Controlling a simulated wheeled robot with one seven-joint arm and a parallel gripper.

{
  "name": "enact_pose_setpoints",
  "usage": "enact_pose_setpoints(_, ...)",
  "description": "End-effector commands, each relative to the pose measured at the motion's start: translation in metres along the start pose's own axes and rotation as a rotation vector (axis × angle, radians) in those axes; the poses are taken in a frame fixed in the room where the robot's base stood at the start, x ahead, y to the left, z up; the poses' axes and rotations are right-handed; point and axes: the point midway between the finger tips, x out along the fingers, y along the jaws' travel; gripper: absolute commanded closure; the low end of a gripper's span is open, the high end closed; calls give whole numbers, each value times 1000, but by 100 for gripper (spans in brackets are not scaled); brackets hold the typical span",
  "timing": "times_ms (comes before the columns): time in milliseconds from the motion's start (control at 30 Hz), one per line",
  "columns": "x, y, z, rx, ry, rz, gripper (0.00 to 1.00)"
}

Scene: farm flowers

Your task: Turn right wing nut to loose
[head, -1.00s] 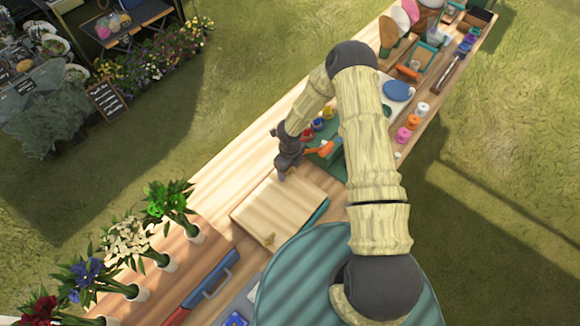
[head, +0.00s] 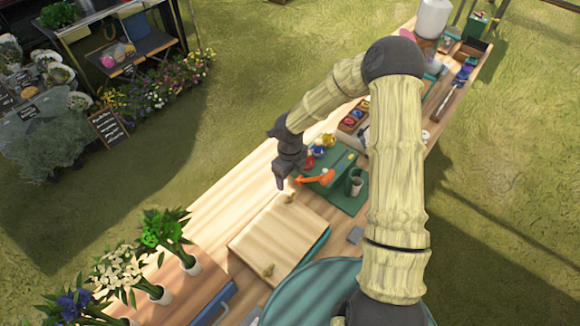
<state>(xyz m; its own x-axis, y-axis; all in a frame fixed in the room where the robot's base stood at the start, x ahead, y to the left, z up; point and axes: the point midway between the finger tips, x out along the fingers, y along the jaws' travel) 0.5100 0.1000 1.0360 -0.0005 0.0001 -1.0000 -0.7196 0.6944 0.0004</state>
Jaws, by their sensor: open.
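A flower press with a pale wooden top board (head: 275,238) lies on the long table. One small brass-coloured wing nut (head: 289,197) sits at the board's far edge, toward the right. Another wing nut (head: 267,270) sits at its near edge. My gripper (head: 282,184) points down just beyond the far wing nut, a little up and left of it in the picture. It appears apart from the nut and holds nothing that I can see. The jaws are open, but the gap between the fingers is too small to make out. The nuts' exact turn angle is also too small to read.
A green mat (head: 345,200) with an orange-handled tool (head: 315,178) and a dark green cup (head: 355,183) lies beyond the press. Flower vases (head: 190,265) stand at lower left. A round teal surface (head: 315,290) is near the press. The table strip left of the gripper is clear.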

Motion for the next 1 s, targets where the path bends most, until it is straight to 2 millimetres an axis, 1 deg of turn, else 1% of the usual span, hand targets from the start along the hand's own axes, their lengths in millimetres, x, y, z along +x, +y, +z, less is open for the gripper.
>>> enact_pose_setpoints(33,-10,-1,0,1,-3,-3,29)
enact_pose_setpoints(100,-22,-1,0,1,-2,-3,29)
enact_pose_setpoints(200,-36,-1,0,1,-1,-3,29)
enact_pose_setpoints(300,-44,0,0,-1,-1,-1,29)
enact_pose_setpoints(400,-46,0,0,-1,1,-1,29)
enact_pose_setpoints(867,-46,0,0,0,0,0,29)
enact_pose_setpoints(1000,-47,1,-4,60,5,-3,29)
